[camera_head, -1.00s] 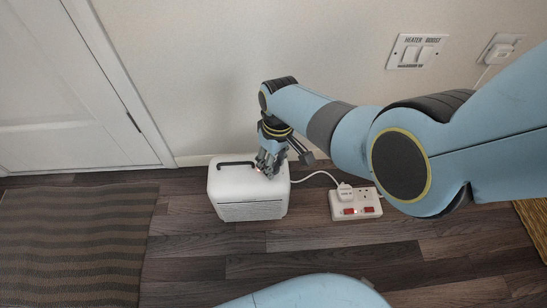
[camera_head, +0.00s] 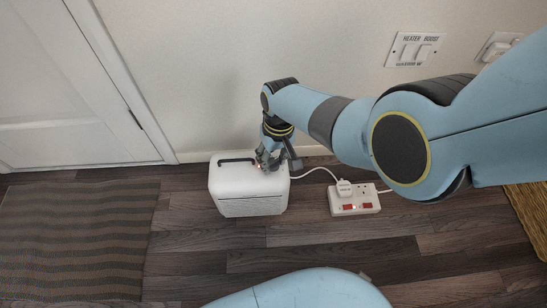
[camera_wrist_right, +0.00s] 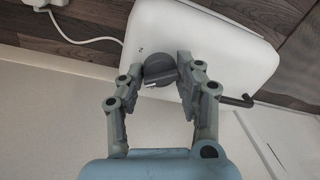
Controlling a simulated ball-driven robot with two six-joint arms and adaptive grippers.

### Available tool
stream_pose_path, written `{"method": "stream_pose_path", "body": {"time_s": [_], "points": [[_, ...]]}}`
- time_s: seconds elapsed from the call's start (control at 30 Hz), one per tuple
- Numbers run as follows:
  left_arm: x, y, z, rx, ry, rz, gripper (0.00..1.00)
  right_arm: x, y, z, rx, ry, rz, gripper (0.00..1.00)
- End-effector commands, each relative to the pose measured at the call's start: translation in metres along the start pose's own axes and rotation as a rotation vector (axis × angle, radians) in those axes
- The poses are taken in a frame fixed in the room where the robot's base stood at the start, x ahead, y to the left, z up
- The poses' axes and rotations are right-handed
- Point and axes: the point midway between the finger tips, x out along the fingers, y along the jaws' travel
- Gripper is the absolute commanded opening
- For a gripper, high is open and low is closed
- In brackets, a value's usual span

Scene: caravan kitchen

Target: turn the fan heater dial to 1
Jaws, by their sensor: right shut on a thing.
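The white fan heater (camera_head: 248,190) stands on the wooden floor against the wall, with a black handle on top. In the right wrist view the heater's white top (camera_wrist_right: 225,45) carries a round dark grey dial (camera_wrist_right: 160,70) with a light mark on it. My right gripper (camera_wrist_right: 160,76) is shut on the dial, one finger on each side. In the head view my right gripper (camera_head: 268,164) sits over the right part of the heater's top and hides the dial. The dial's numbers cannot be read. My left gripper is not in view.
A white power strip (camera_head: 354,203) with red switches and a plug lies right of the heater, joined by a white cable (camera_head: 316,171). A striped mat (camera_head: 75,240) lies at left before a white door (camera_head: 70,90). Wall switches (camera_head: 416,49) are at upper right.

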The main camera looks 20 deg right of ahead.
Motion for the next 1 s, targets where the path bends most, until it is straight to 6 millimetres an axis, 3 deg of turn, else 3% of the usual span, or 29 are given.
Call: {"method": "stream_pose_path", "body": {"time_s": [0.1,0.13,0.3,0.7,0.87,1.0], "points": [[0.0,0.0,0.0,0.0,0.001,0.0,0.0,0.0,0.0,0.0,-0.001,0.001,0.0,0.03],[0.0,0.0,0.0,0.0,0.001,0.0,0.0,0.0,0.0,0.0,-0.001,0.001,0.0,0.38],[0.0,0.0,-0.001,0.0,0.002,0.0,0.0,0.0,0.0,0.0,-0.001,0.001,0.0,0.58],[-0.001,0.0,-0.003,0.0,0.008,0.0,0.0,-0.006,0.0,-0.001,-0.001,0.003,0.0,0.58],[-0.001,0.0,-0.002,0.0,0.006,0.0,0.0,-0.023,0.0,-0.001,-0.001,0.004,0.0,0.58],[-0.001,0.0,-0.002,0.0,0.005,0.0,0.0,-0.049,0.0,-0.001,-0.002,0.005,0.0,0.58]]}}
